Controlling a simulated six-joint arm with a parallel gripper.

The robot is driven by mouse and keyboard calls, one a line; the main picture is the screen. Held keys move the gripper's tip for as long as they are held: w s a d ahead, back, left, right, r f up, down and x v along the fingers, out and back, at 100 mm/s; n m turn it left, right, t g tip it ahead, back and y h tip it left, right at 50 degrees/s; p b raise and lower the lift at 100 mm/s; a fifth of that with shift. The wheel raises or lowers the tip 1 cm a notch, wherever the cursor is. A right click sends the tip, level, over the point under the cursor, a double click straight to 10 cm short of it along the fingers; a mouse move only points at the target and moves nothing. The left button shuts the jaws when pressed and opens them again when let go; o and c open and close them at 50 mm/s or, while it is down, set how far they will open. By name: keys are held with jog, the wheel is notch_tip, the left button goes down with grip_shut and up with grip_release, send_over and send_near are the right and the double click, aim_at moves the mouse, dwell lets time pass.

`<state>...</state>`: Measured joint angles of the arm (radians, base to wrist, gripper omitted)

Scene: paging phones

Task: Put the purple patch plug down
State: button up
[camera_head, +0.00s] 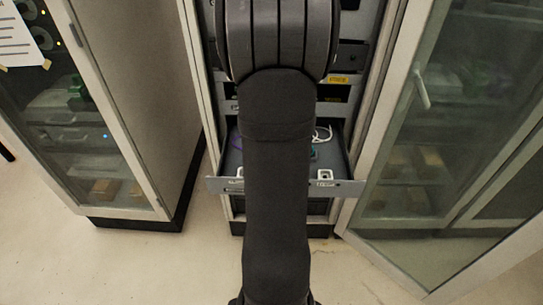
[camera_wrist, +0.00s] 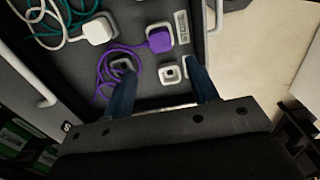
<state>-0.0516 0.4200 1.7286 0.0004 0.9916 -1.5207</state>
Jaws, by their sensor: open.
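The purple patch plug (camera_wrist: 159,40) sits in the pulled-out grey drawer, with a white edge showing around part of it; whether it is seated in a socket I cannot tell. A white square socket (camera_wrist: 171,73) shows between the fingers. In the head view my arm hides most of the drawer (camera_head: 214,185).
A white plug (camera_wrist: 98,31) and white and teal cords (camera_wrist: 60,40) lie left of the purple plug. A label (camera_wrist: 182,27) is on its right. Glass-door cabinets stand left (camera_head: 95,130) and right (camera_head: 420,150) of the rack. Pale floor (camera_head: 150,265) is clear in front.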

jog(key=shift+r, duration=1.4)
jog(key=shift+f, duration=0.1)
notch_tip(320, 180, down, 12)
jog(key=shift+f, duration=0.1)
jog(key=shift+r, duration=1.3)
jog(key=shift+f, duration=0.1)
